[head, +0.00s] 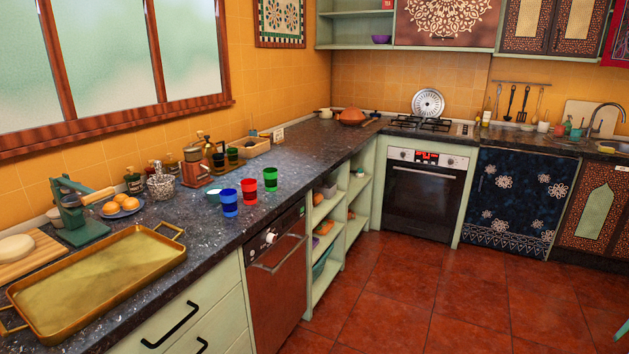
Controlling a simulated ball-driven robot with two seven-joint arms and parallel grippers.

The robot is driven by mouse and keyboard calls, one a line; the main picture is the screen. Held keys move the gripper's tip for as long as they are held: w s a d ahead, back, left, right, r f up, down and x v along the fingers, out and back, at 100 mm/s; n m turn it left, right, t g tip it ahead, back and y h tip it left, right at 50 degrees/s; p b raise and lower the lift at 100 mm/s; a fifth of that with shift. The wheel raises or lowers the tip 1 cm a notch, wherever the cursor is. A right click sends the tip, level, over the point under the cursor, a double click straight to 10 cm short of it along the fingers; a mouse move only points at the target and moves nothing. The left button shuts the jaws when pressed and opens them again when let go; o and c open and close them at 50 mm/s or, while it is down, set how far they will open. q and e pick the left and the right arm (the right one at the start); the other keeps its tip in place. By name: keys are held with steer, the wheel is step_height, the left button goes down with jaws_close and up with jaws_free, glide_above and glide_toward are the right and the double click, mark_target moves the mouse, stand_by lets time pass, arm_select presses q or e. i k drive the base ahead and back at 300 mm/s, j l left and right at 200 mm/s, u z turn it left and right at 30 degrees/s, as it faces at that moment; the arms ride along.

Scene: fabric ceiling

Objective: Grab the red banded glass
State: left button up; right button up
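The red banded glass (249,192) stands upright on the dark speckled counter (320,157), near its front edge. A blue banded glass (229,203) stands just to its left and a little nearer. A green banded glass (270,179) stands just to its right and a little farther back. The three form a short slanting row with small gaps. Neither of my grippers shows in the head view, and nothing is touching the red glass.
A brass tray (98,279) lies on the counter at the near left. Behind the glasses are a small teal bowl (219,195), a plate of oranges (121,207), a green juicer (80,212) and several bottles. A dishwasher (275,285) is below. The red tiled floor (440,291) is clear.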

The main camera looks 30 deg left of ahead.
mark_target(249, 186)
steer(key=i+u, duration=0.1)
steer(key=i, duration=0.8)
steer(key=i+l+u, duration=0.15)
steer(key=i, duration=0.75)
